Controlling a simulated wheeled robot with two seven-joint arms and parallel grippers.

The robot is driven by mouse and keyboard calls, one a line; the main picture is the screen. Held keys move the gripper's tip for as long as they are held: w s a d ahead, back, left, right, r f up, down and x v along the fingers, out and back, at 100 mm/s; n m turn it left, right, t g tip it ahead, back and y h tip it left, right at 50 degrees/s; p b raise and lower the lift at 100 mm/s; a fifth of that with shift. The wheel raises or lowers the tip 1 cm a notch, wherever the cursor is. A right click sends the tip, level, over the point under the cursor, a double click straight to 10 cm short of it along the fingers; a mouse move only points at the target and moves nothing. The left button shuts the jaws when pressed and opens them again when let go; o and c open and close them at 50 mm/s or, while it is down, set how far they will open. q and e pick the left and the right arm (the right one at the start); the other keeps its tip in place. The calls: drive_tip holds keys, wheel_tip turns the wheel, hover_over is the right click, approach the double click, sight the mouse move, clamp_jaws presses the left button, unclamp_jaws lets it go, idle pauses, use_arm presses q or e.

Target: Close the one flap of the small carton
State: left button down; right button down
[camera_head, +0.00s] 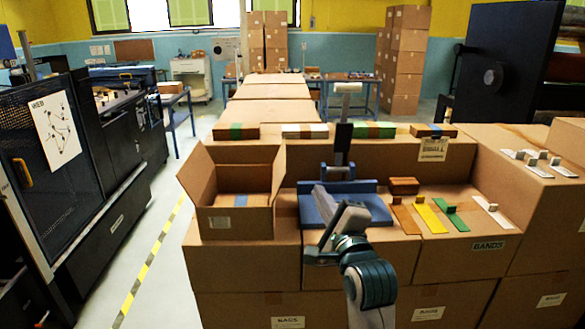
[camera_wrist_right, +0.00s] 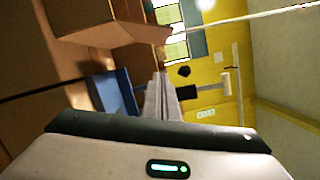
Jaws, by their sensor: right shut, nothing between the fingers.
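The small open carton (camera_head: 236,222) stands on the large boxes, left of centre in the head view. A flap (camera_head: 197,175) leans up and outward at its left side, and another panel (camera_head: 279,172) stands at its right side. The carton's brown cardboard also shows at the top of the right wrist view (camera_wrist_right: 110,36). My right gripper (camera_head: 322,196) is right of the carton and apart from it, in front of a blue-based stand. Its fingers (camera_wrist_right: 157,100) are shut and empty. My left gripper is not in view.
The blue stand (camera_head: 376,205) with a dark upright is close behind my right gripper. Coloured strips (camera_head: 428,217) and a small brown block (camera_head: 404,186) lie to its right. Flat stacks (camera_head: 304,131) line the raised boxes behind. A dark machine (camera_head: 90,170) stands left across the floor.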

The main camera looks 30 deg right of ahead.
sight(279, 168)
drive_tip(key=w+r+p, duration=0.2)
drive_tip(key=w+p, duration=0.5)
drive_tip(key=w, duration=0.4)
drive_tip(key=shift+w+r, duration=0.15)
drive_tip(key=shift+w, duration=0.2)
drive_tip(key=shift+w, duration=0.15)
